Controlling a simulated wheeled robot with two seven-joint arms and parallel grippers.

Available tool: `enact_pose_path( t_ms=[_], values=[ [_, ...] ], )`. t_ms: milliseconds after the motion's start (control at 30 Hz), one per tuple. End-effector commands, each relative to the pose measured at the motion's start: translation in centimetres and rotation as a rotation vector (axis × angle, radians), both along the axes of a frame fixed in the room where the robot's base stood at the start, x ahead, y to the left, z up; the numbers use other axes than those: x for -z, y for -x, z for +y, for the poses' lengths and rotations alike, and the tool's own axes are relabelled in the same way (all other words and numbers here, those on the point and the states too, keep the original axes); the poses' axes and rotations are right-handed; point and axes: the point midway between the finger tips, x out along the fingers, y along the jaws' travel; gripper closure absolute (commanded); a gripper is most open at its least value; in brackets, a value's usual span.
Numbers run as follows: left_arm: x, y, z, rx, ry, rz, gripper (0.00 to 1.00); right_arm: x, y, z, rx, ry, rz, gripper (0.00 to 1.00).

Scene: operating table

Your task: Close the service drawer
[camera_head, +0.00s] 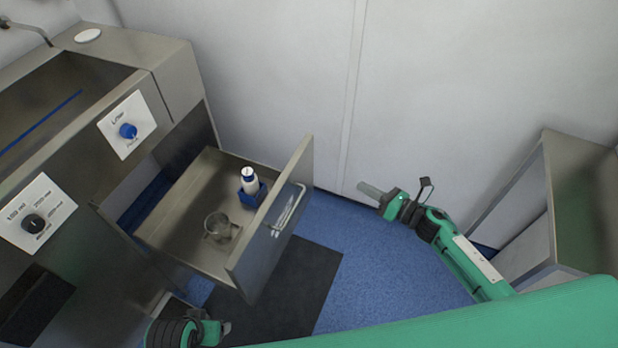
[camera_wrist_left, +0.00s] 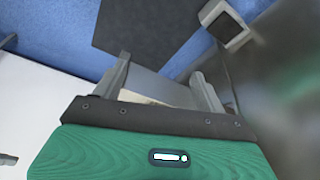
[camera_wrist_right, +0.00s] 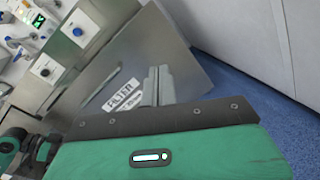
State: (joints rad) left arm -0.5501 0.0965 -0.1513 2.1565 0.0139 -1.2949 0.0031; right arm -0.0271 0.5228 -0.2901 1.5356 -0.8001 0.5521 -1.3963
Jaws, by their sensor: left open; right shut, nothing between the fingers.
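The service drawer (camera_head: 185,215) stands pulled out of the metal cabinet in the head view. Its front panel (camera_head: 270,225) faces right and carries a bar handle (camera_head: 290,208). In the right wrist view a metal panel with a printed label (camera_wrist_right: 190,60), apparently the drawer front, lies beyond the fingers. My right gripper (camera_head: 368,190) is shut and empty, to the right of the drawer front and apart from it. Its closed fingers show in the right wrist view (camera_wrist_right: 158,85). My left gripper (camera_head: 226,328) is low near the bottom edge, open and empty in the left wrist view (camera_wrist_left: 165,80).
A glass beaker (camera_head: 220,228) and a white bottle in a blue holder (camera_head: 250,183) stand in the drawer. The cabinet (camera_head: 75,225) has two knobs. A metal unit (camera_head: 575,190) stands at right. Blue floor (camera_head: 370,260) lies open between, with a dark mat (camera_head: 300,285).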

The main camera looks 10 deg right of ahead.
Motion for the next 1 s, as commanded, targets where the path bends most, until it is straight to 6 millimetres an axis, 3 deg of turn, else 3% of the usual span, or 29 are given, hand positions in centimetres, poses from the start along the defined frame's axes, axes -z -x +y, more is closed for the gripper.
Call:
enact_pose_path(
  t_ms=[200, 333, 567, 1000],
  values=[
    [-4.8, 1.0, 0.2, -0.004, 0.008, -0.033, 0.27, -3.7, 1.2, 2.8, -0.195, 0.236, -0.326, 1.0],
    [-6.2, 1.5, 0.3, -0.005, 0.009, -0.038, 0.27, -4.7, 1.6, 3.4, -0.239, 0.292, -0.406, 1.0],
    [-6.2, 1.4, 0.3, -0.005, 0.008, -0.032, 0.27, -5.2, 0.6, 5.3, -0.248, 0.299, -0.422, 1.0],
    [-4.2, 1.0, 0.0, -0.004, 0.001, -0.009, 0.27, -5.2, -4.2, 12.9, -0.244, 0.298, -0.418, 1.0]
  ],
)
